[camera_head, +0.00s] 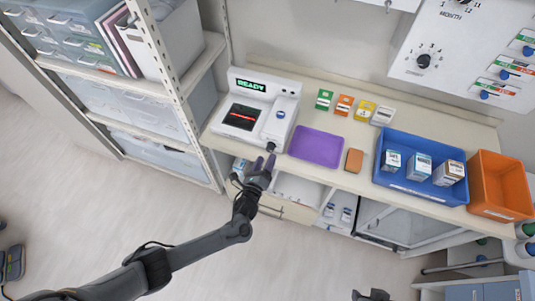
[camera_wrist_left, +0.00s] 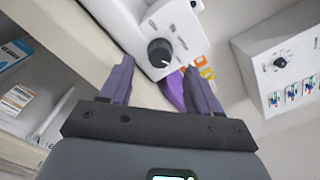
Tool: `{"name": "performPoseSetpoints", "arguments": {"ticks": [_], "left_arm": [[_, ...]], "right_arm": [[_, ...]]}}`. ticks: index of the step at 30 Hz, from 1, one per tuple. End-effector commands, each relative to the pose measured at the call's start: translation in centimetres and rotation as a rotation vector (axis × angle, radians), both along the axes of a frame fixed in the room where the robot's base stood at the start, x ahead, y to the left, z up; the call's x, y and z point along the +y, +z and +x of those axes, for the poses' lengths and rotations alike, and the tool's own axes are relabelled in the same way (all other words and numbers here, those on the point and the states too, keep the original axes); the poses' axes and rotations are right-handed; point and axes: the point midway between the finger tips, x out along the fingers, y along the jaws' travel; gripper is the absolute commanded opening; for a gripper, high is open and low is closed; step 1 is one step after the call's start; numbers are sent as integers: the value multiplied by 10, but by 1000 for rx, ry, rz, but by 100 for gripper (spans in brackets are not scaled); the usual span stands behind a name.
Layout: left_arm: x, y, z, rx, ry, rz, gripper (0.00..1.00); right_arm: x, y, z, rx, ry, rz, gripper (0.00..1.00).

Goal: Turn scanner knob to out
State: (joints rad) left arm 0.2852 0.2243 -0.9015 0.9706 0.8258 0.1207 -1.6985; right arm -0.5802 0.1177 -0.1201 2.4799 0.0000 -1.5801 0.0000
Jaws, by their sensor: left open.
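The white scanner (camera_head: 258,105) stands at the left end of the bench, with a green READY display and a red line in its dark window. Its black knob (camera_head: 271,147) is on the front side; it also shows in the left wrist view (camera_wrist_left: 160,52), where its setting is too small to read. My left gripper (camera_head: 264,163) is just in front of the knob. In the left wrist view its purple fingers (camera_wrist_left: 158,85) are spread apart, with the knob ahead of the gap and not between them. My right gripper is not clearly seen; only a dark part shows at the bottom edge.
A purple tray (camera_head: 316,133) lies right of the scanner, then a brown block (camera_head: 354,160), a blue bin (camera_head: 399,184) with several boxes and an orange bin (camera_head: 490,191). Several coloured cards stand behind. A shelf post (camera_head: 166,60) rises at left. A wall panel (camera_head: 440,62) has another knob.

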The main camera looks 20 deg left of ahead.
Motion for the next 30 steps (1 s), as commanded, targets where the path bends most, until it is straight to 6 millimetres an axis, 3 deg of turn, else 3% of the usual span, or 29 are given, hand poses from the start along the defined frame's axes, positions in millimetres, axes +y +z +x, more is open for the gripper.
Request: {"name": "performPoseSetpoints", "arguments": {"ticks": [6,12,30], "left_arm": [[-1,0,-39,1,0,0,62],[-1,0,-62,1,1,0,62],[-2,0,-71,0,1,0,62]], "right_arm": [[1,7,0,-1,-1,3,43],[1,9,0,-1,-1,3,43],[-2,9,0,0,5,-7,43]]}}
